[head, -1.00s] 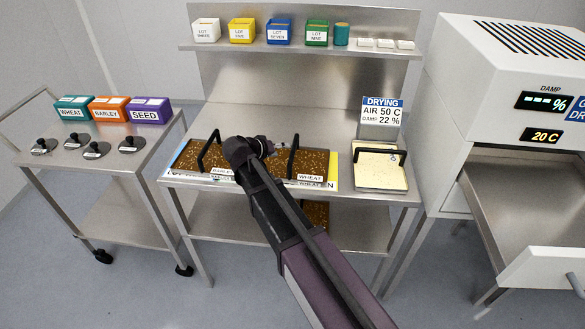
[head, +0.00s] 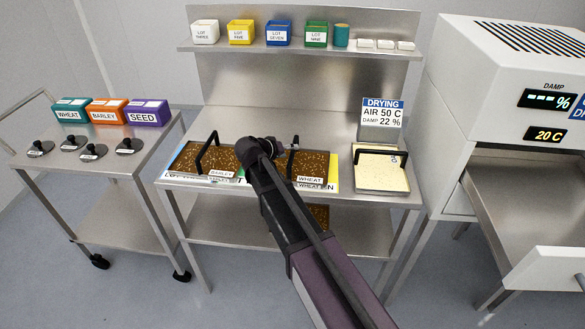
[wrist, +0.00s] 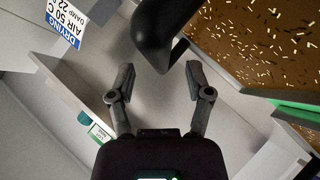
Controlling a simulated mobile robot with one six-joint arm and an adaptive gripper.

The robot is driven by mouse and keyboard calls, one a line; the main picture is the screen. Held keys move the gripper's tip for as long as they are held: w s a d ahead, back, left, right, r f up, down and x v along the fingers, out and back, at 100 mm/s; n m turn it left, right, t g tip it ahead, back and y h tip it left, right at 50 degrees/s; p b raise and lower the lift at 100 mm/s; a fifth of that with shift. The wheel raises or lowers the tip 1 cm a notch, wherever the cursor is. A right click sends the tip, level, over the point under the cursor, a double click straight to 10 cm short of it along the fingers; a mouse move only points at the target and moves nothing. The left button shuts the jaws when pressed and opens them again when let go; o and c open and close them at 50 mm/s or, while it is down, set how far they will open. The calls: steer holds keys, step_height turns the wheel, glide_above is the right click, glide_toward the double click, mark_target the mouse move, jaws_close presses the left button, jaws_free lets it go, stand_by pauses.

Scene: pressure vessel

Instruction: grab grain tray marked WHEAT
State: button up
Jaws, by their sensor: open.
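The tray labelled WHEAT (head: 313,168) holds brown grain and sits on the bench, right of the BARLEY tray, with a black upright handle (head: 293,158). My gripper is at the left side of this handle in the head view, its fingertips hard to make out there. In the wrist view my gripper (wrist: 159,70) is open and empty. A thick black handle (wrist: 155,38) stands just beyond and between the fingertips, not clasped. A grain surface (wrist: 255,40) fills the upper right of that view.
The BARLEY tray (head: 195,162) stands close on the left. A tray of pale grain (head: 380,172) is on the right, in front of the DRYING sign (head: 381,113). An open dryer drawer (head: 515,205) is at far right. Lot boxes stand on the shelf (head: 300,49).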

mark_target(293, 151)
steer(key=shift+b+x, duration=0.55)
steer(key=shift+x, duration=1)
steer(key=shift+a, duration=0.1)
jaws_close()
